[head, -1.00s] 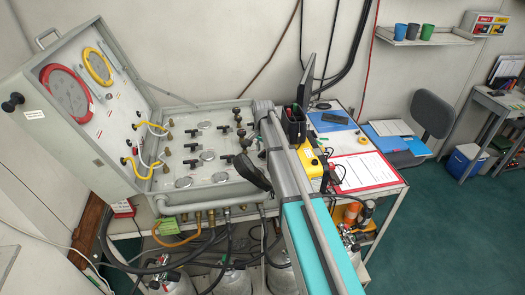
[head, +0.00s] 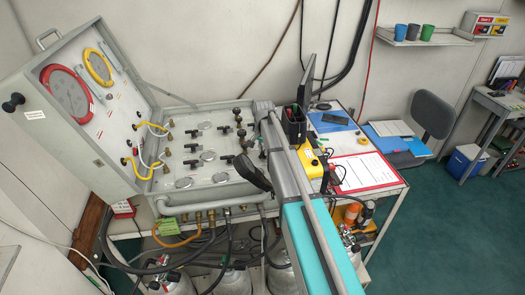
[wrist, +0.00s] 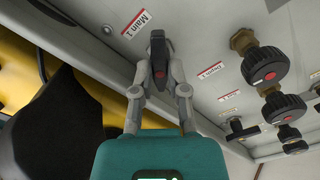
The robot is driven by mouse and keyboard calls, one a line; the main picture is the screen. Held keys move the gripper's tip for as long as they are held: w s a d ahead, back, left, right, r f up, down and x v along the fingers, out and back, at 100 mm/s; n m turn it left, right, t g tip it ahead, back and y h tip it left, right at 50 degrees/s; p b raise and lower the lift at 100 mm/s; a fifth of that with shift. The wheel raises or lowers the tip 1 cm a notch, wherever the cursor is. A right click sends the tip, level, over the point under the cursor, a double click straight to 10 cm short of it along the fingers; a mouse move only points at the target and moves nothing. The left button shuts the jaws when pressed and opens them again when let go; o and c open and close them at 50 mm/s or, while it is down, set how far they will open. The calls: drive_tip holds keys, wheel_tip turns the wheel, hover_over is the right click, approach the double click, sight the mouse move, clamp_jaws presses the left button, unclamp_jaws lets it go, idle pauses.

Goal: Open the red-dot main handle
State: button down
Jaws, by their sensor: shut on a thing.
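The main handle (wrist: 158,48) is a dark lever with a red dot, beside a "Main 1" label (wrist: 137,24) in the wrist view. It stands roughly upright in that picture. My gripper (wrist: 161,88) has its two grey fingers closed on the lever's near end, one on each side, with the red dot showing between them. In the head view, the open air panel (head: 205,150) carries several dark handles and gauges; my arm covers its right end, so the gripped handle cannot be made out there.
Black knobs with red dots (wrist: 265,68) stand to the right of my gripper, with a small dark valve (wrist: 238,128) below. A yellow case (head: 312,165) and a red-edged clipboard (head: 360,170) lie right of the panel. Cylinders (head: 235,280) stand underneath.

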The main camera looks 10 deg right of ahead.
drive_tip(key=n, duration=0.3)
drive_tip(key=shift+n, duration=2.3)
drive_tip(key=c, duration=0.6)
unclamp_jaws()
drive_tip(key=shift+c, duration=0.2)
